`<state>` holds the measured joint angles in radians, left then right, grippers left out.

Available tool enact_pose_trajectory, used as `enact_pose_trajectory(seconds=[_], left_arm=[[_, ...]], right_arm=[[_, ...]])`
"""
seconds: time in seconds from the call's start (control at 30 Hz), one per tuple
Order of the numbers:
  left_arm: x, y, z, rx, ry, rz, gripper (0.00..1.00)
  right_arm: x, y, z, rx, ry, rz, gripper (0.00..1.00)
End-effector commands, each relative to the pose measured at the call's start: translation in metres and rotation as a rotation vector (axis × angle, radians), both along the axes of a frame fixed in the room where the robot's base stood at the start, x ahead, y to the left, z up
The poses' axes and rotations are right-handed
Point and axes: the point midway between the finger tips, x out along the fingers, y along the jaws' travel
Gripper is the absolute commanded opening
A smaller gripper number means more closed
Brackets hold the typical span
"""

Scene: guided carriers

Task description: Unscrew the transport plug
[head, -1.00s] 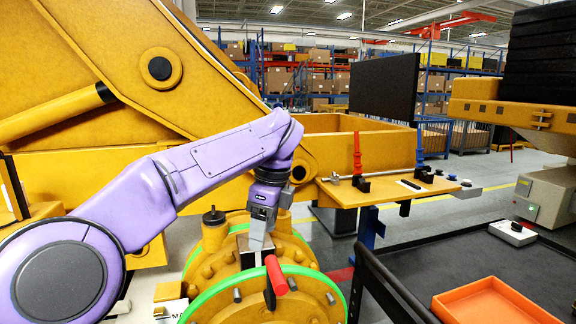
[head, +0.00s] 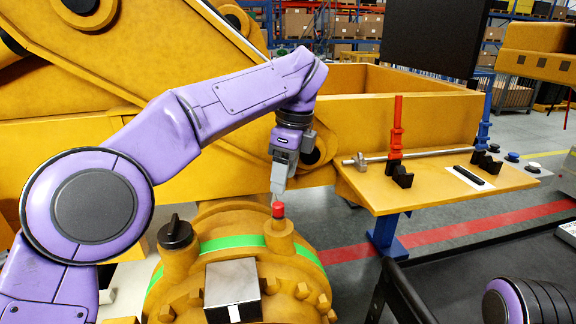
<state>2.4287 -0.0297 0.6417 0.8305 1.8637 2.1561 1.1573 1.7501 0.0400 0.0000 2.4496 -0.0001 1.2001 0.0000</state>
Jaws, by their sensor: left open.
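A small red plug (head: 278,209) sits upright in a yellow boss (head: 279,235) on top of the round yellow housing (head: 208,222). My left gripper (head: 278,196) points down just above the red plug, with its jaws open. Its grey fingers overlap in this view, so I cannot tell whether they touch the plug. A black cap with a raised grip (head: 175,232) sits on another yellow boss to the left. My right gripper is out of view.
A metal-topped block (head: 232,283) stands at the front of the housing, with several bolts around it. A yellow side shelf (head: 430,190) at right holds a metal rod, a red upright (head: 397,128), a blue upright (head: 484,125) and black holders. A dark worktop edge is at lower right.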

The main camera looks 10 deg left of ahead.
Motion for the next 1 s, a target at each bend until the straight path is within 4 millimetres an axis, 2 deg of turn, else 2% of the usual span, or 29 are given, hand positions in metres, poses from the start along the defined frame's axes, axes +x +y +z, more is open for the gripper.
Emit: enact_pose_trajectory(seconds=[0.17,0.4,0.53,0.7,0.93,1.0], left_arm=[[0.0,0.003,-0.021,0.001,0.003,-0.001,0.62],[0.0,0.011,-0.07,0.001,0.004,0.0,0.62],[0.0,0.014,-0.09,0.0,0.003,-0.001,0.62],[0.001,0.015,-0.102,-0.001,0.0,-0.001,0.62],[0.001,0.015,-0.104,-0.001,0.0,0.0,0.62],[0.001,0.015,-0.103,-0.001,0.0,0.0,0.39]], right_arm=[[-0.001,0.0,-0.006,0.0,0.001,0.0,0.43],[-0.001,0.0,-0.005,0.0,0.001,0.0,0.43],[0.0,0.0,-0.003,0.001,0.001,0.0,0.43],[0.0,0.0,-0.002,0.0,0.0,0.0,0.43],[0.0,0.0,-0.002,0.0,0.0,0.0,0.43],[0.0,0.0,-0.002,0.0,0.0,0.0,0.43]])
